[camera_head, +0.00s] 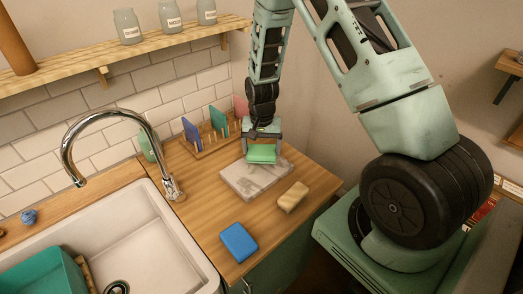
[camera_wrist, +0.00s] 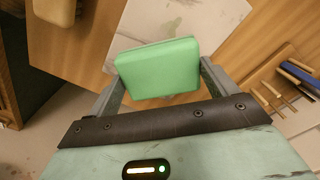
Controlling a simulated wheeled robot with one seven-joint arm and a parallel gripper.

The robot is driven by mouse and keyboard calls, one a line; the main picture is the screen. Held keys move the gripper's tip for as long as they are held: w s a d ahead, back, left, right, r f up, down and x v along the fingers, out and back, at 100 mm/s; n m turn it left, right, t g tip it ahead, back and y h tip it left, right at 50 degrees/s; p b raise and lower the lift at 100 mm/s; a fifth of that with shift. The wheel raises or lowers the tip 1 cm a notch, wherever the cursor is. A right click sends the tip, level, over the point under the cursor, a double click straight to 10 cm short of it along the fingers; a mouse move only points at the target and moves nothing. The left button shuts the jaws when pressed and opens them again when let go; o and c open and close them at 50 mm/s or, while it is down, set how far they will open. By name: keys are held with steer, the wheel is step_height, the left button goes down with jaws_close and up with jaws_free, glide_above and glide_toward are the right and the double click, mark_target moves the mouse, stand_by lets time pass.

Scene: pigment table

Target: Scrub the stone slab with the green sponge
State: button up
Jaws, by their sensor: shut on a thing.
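The green sponge (camera_head: 262,154) is held between the fingers of my gripper (camera_head: 262,142), which is shut on it. In the wrist view the sponge (camera_wrist: 158,68) fills the space between the two fingers (camera_wrist: 160,82). The stone slab (camera_head: 240,182) is a pale, veined plate lying flat on the wooden counter. The sponge is over the slab's back right part; whether it touches the slab I cannot tell. The slab (camera_wrist: 140,25) also shows in the wrist view behind the sponge, with small greenish-grey marks on it.
A blue sponge (camera_head: 239,242) and a tan block (camera_head: 292,196) lie on the counter in front of the slab. A rack (camera_head: 212,143) with coloured boards stands behind it. A sink (camera_head: 140,245) with a tall faucet (camera_head: 165,160) is at left. A jar shelf (camera_head: 120,55) hangs above.

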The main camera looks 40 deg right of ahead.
mark_target(261, 150)
steer(key=shift+r+p, duration=1.2)
steer(key=shift+r, duration=0.95)
steer(key=shift+a, duration=0.15)
